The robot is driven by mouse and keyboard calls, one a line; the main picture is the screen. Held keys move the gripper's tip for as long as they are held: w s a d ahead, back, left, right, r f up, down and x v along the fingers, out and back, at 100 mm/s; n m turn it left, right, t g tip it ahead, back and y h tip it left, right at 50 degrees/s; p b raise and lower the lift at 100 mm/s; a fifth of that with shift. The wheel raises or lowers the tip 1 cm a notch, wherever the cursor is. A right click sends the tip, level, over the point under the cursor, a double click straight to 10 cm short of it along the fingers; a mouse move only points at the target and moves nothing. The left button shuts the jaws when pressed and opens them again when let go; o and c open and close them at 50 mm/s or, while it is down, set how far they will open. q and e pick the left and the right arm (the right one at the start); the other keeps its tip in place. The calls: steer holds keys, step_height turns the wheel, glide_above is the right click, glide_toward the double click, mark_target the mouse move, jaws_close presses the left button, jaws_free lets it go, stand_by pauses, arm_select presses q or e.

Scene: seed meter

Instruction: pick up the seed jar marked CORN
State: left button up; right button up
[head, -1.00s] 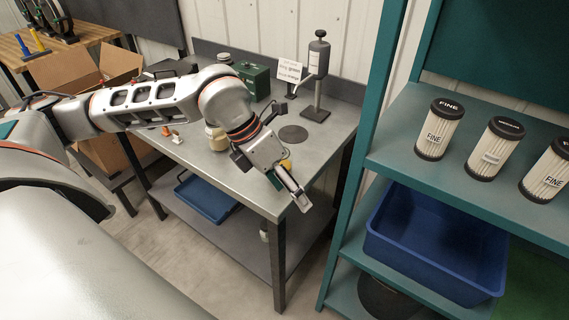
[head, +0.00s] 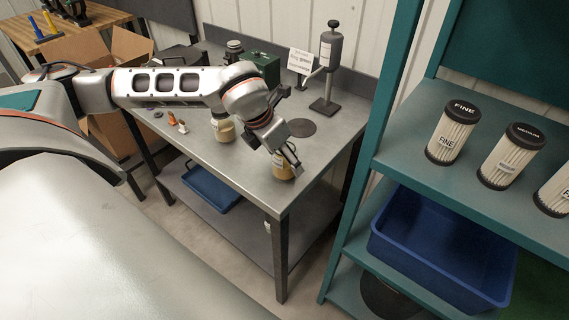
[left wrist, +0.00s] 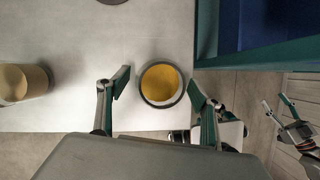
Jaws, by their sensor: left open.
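A jar with yellow contents (head: 282,172) stands near the front right corner of the metal bench, partly hidden by my left gripper (head: 290,160). In the left wrist view the jar (left wrist: 160,84) shows from above as a round rim around a yellow middle. It lies between the tips of my open left gripper (left wrist: 160,90), with a gap on both sides. I cannot read its label. A second jar with pale tan contents (head: 222,127) stands further left on the bench; its lettering is too small to read. My right gripper (left wrist: 277,106) shows at the right of the wrist view, fingers apart.
A teal shelf (head: 406,137) with filters (head: 453,132) and a blue bin (head: 440,258) is on the right. The bench front (head: 240,172) is clear.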

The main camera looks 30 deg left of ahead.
arm_select(q)
steer(key=shift+w+f, duration=0.15)
steer(key=shift+f, duration=0.1)
steer(key=c, duration=1.4)
steer(key=shift+r, duration=0.1)
